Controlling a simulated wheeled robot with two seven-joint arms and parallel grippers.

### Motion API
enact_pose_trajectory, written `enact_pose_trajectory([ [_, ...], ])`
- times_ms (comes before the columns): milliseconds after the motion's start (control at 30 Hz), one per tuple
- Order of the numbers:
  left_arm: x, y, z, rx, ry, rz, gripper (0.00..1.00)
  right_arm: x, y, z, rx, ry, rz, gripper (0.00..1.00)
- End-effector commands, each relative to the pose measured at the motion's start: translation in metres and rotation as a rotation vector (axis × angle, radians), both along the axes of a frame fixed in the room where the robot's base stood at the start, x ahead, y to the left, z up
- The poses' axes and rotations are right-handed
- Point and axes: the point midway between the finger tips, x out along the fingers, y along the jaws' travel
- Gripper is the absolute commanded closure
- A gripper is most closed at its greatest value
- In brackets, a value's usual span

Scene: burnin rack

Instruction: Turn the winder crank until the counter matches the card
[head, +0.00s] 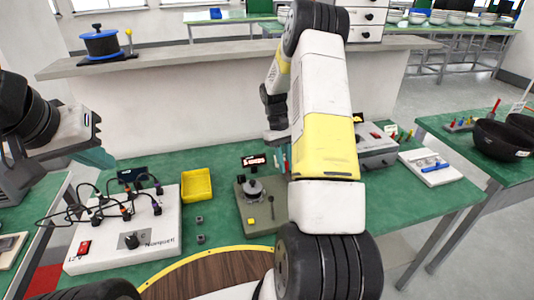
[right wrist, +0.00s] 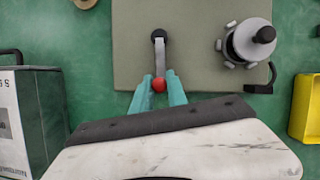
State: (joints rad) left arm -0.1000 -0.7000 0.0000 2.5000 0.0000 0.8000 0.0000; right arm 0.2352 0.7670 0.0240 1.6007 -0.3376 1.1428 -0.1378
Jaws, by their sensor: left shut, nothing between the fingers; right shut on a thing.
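The winder (head: 244,219) stands on the green table, an olive-grey base with a dark-topped spool (head: 253,189). A small black display with red characters (head: 253,160), seemingly the counter, is behind it; its reading is too small to tell. In the right wrist view the crank (right wrist: 159,58) runs from a black hub to a red knob (right wrist: 159,85). My right gripper (right wrist: 158,94) is shut on that knob with its teal fingers either side. My right arm hides most of this in the head view. My left gripper (head: 97,158) is shut and empty, left of the winder. I cannot make out the card.
A yellow tray (head: 197,186) and small grey blocks (head: 200,239) lie left of the winder. A white wired panel (head: 150,243) is further left. A grey box (head: 377,152) and a white board with a blue item (head: 430,168) stand right. A shelf runs behind.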

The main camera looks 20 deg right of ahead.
Motion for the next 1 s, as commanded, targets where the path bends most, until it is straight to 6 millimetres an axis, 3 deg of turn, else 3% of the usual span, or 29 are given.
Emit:
enact_pose_trajectory([
  [333, 0.0, 0.0, 0.0, 0.0, 0.0, 0.0, 1.0, 0.001, -0.013, 0.001, -0.002, -0.005, -0.156, 1.0],
  [900, 0.0, 0.0, 0.0, 0.0, 0.0, 0.0, 1.0, 0.0, -0.015, 0.001, -0.002, -0.005, -0.185, 1.0],
  [933, 0.0, 0.0, 0.0, 0.0, 0.0, 0.0, 1.0, 0.0, -0.015, 0.001, -0.002, -0.005, -0.185, 0.76],
  [1000, 0.0, 0.0, 0.0, 0.0, 0.0, 0.0, 1.0, 0.0, -0.015, 0.001, -0.002, -0.004, -0.184, 0.62],
])
